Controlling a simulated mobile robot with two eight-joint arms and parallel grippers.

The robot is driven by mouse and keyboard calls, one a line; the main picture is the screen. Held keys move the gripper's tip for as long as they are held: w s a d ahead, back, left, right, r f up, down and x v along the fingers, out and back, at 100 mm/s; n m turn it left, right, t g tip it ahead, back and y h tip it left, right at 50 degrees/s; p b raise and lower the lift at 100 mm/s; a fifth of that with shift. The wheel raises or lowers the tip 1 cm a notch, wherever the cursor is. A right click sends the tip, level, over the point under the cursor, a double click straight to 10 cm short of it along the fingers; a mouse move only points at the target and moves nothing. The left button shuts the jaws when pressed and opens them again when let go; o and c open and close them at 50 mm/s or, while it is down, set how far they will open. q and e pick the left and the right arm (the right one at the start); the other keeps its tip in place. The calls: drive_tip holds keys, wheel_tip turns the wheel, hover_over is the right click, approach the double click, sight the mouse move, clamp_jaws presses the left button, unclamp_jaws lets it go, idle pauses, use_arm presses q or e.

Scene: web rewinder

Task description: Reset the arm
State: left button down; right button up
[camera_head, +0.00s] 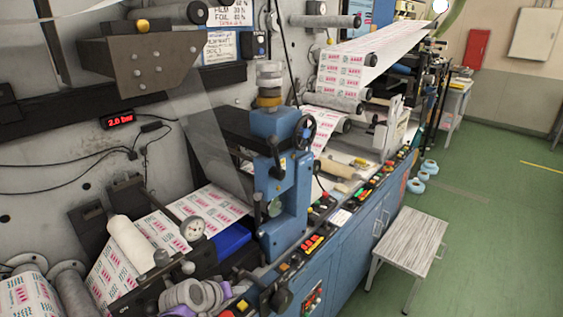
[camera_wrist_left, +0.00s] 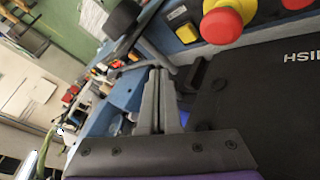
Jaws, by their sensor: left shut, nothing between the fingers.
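My left gripper (camera_wrist_left: 160,85) shows in the left wrist view with its two grey fingers side by side and together. Nothing is held between them. Its dark palm with a purple edge fills the bottom of that view. In the head view, my grey and purple left wrist (camera_head: 192,296) is at the bottom, low over the front of the machine. The fingers are hard to make out there. My right gripper is not in either view.
A red mushroom button (camera_wrist_left: 221,25) on yellow is close to the fingers. A black knob (camera_head: 282,298) juts from the front edge. The blue column (camera_head: 281,185) stands just beyond, and printed web (camera_head: 207,205) runs behind. A stool (camera_head: 411,240) stands right; green floor beyond is open.

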use_arm(q)
drive_tip(key=s+a+m+g+y, duration=0.1)
drive_tip(key=s+y, duration=0.1)
drive_tip(key=s, duration=1)
drive_tip(key=s+a+m+g+y, duration=0.1)
drive_tip(key=s+a+m+y, duration=0.1)
drive_tip(key=s, duration=1)
drive_tip(key=shift+f+m, duration=0.2)
drive_tip(key=shift+m, duration=0.1)
